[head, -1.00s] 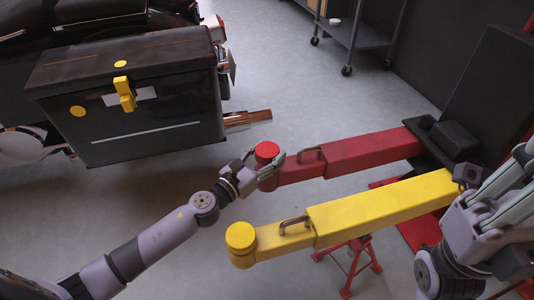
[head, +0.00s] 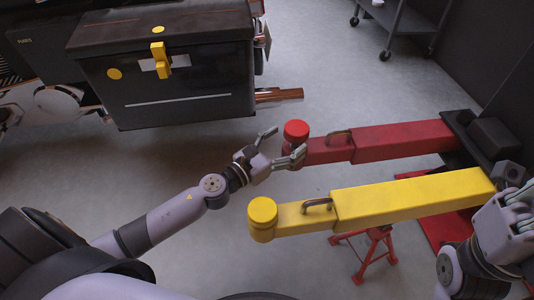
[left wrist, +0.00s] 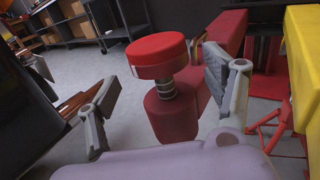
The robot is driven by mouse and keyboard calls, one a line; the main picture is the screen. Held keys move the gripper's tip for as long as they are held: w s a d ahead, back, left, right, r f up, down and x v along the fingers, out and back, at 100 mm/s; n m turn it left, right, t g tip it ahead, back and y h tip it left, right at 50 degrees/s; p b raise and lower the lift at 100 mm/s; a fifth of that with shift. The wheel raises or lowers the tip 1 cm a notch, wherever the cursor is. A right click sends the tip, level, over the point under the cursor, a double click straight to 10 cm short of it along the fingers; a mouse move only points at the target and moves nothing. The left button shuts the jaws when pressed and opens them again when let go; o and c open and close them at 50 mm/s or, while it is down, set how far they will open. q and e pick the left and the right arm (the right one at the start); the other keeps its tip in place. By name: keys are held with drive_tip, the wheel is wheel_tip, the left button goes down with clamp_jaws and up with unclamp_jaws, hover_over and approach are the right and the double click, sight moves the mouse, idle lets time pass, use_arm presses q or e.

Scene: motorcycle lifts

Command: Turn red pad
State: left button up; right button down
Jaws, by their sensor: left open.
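The red pad (head: 296,130) is a round disc on top of the end of the red lift arm (head: 400,143). In the left wrist view the red pad (left wrist: 157,55) sits on a short threaded metal stem above the red arm end. My left gripper (head: 284,145) is open and empty, just left of the pad and apart from it. In the left wrist view its two fingers (left wrist: 160,100) are spread to either side of the pad and stem. My right gripper (head: 512,215) is at the right edge, and its fingers cannot be made out clearly.
The yellow lift arm (head: 400,200) with its yellow pad (head: 262,212) lies nearer, parallel to the red one. A motorcycle's black side case (head: 180,85) is behind at left. A red jack stand (head: 365,248) stands below the yellow arm. A wheeled cart (head: 405,25) is at the back.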

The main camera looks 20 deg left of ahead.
use_arm(q)
drive_tip(key=v, duration=0.7)
drive_tip(key=shift+s, duration=0.4)
drive_tip(key=shift+a+r, duration=0.1)
